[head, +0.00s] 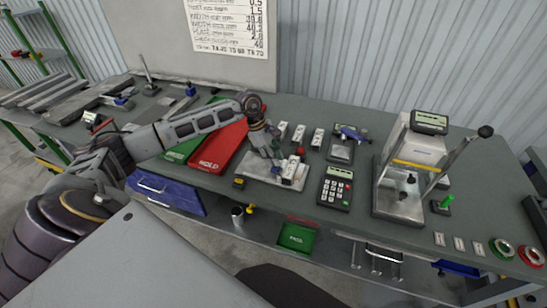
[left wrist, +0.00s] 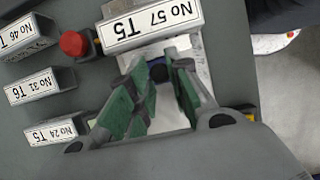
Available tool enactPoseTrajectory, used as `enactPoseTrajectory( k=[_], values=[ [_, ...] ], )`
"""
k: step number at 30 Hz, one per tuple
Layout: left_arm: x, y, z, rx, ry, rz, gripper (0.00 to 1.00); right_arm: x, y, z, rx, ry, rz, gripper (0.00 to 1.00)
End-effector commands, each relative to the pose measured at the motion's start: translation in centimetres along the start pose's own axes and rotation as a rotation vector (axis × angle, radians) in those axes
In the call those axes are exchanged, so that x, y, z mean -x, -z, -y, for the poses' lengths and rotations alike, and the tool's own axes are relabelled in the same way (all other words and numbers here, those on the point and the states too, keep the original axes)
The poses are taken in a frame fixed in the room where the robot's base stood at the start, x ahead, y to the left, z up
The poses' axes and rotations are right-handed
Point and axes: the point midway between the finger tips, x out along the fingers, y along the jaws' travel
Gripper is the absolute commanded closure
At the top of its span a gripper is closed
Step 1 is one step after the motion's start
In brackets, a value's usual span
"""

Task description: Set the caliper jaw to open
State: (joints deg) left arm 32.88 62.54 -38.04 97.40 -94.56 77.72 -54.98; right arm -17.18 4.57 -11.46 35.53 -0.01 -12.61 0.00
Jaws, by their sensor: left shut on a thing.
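A blue-and-grey tool that looks like the caliper (head: 350,133) lies on a dark stand right of the middle of the bench in the head view. Its jaw is too small to make out. My left gripper (head: 277,154) points down over a pale plate (head: 250,170), left of that tool and apart from it. In the left wrist view its green-padded fingers (left wrist: 158,75) stand beside a block labelled No 57 T5 (left wrist: 150,24). They are shut on a small dark blue piece (left wrist: 157,71), mostly hidden between them. My right gripper is not in view.
Several labelled blocks (head: 299,133) stand behind the plate. A red button (left wrist: 73,43) is beside the No 57 block. A keypad (head: 336,187) and a lever press (head: 402,180) stand to the right. A red HOLD tray (head: 212,160) lies left, under my arm.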

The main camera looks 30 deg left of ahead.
Motion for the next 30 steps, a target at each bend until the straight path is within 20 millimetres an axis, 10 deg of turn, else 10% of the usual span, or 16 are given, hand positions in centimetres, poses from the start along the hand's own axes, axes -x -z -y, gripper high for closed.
enactPoseTrajectory(
  k=[30],
  values=[
    [2.0,5.7,0.0,0.002,0.0,-0.003,1.0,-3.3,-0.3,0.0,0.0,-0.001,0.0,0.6]
  ],
)
